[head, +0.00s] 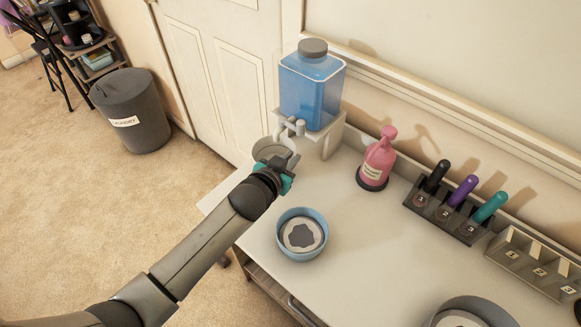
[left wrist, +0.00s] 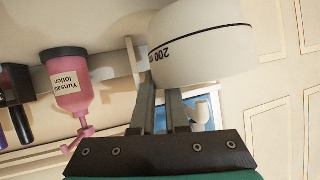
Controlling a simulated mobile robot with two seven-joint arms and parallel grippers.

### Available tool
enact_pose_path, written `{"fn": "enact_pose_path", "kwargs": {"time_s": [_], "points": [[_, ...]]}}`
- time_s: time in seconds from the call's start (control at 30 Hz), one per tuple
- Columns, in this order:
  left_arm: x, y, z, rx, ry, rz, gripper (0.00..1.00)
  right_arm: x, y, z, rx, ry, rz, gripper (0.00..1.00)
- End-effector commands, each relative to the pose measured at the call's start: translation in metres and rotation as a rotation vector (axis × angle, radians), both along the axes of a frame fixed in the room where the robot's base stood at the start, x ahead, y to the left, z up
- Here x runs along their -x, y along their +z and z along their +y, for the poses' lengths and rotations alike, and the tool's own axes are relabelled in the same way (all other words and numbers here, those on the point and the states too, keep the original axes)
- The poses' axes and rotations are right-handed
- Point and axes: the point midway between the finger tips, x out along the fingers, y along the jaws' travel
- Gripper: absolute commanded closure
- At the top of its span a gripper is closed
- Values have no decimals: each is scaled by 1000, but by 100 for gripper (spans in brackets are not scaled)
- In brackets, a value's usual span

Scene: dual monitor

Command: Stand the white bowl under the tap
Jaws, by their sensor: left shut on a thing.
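The white bowl (head: 264,147) is at the far left of the counter, in front of the blue water dispenser (head: 311,92) and close by its tap (head: 291,126). My left gripper (head: 274,163) is shut on the bowl's near side and hides part of it. In the left wrist view the bowl (left wrist: 208,48) looks upside down, with a "200 m" mark, between the fingers (left wrist: 165,108). The tap (left wrist: 199,114) shows behind the fingers there. I cannot tell whether the bowl touches the counter. My right gripper is not in view.
A blue bowl (head: 302,248) stands near the counter's front edge. A pink lotion bottle (head: 379,160) is right of the dispenser. A marker rack (head: 440,212), a numbered rack (head: 532,264) and a grey bowl (head: 488,308) are further right. The middle counter is clear.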

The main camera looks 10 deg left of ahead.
Motion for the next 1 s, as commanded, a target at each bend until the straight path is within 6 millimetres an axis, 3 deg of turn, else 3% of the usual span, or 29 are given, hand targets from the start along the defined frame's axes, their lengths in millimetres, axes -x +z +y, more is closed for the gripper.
{"fn": "enact_pose_path", "kwargs": {"time_s": [0.2, 0.5, 0.53, 0.8, 1.0], "points": [[1, -31, 0, -1, 0, 1, 100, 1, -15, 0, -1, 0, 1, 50], [1, -31, 0, 0, -1, 0, 100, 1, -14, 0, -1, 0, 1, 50], [1, -32, 0, 0, -1, 1, 86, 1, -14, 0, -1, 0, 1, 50], [1, -31, 0, 0, 0, 1, 57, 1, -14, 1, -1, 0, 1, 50], [1, -31, 0, 0, 0, 1, 57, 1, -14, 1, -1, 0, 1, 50]]}}
